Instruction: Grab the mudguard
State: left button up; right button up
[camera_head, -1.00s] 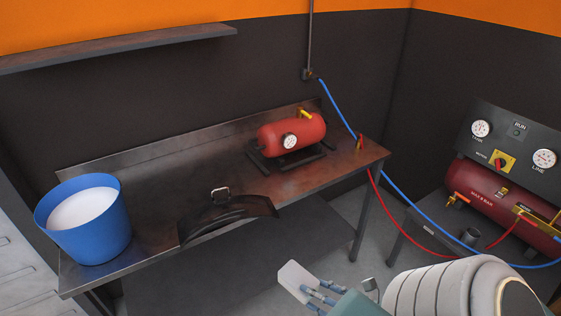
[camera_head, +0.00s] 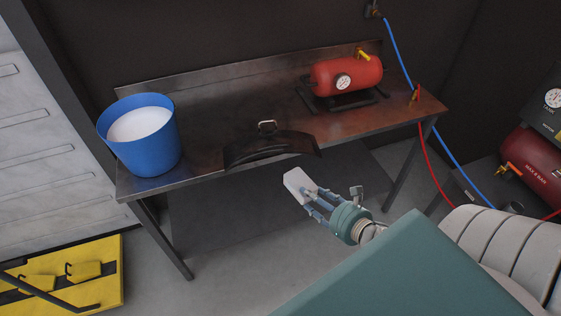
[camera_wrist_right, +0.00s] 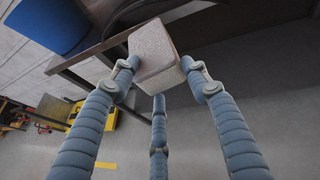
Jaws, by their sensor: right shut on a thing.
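The mudguard (camera_head: 262,152), a dark curved piece with a metal bracket on top, lies at the front edge of the metal bench in the head view. My right gripper (camera_head: 308,194) is in front of and below the bench edge, to the lower right of the mudguard and apart from it. Its fingers are shut on a pale grey block (camera_head: 296,183). The wrist view shows the block (camera_wrist_right: 152,48) between the blue fingertips, with the bench's underside beyond. My left gripper is not in view.
A blue bucket (camera_head: 152,158) with white contents stands on the bench's (camera_head: 210,120) left end. A red tank (camera_head: 346,76) with a gauge sits at its right, with blue and red hoses nearby. A yellow rack (camera_head: 100,262) is lower left. Open floor lies in front.

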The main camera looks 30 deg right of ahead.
aim_at(290, 172)
jog(key=w+b, duration=0.2)
jog(key=w, duration=1.1)
jog(key=shift+w+a+f, duration=0.1)
jog(key=shift+w+a, duration=0.05)
jog(key=shift+w, duration=0.05)
jog(key=w+b, duration=0.1)
jog(key=w, duration=0.3)
jog(key=o, duration=0.9)
jog(key=shift+s, duration=0.1)
jog(key=shift+f, duration=0.1)
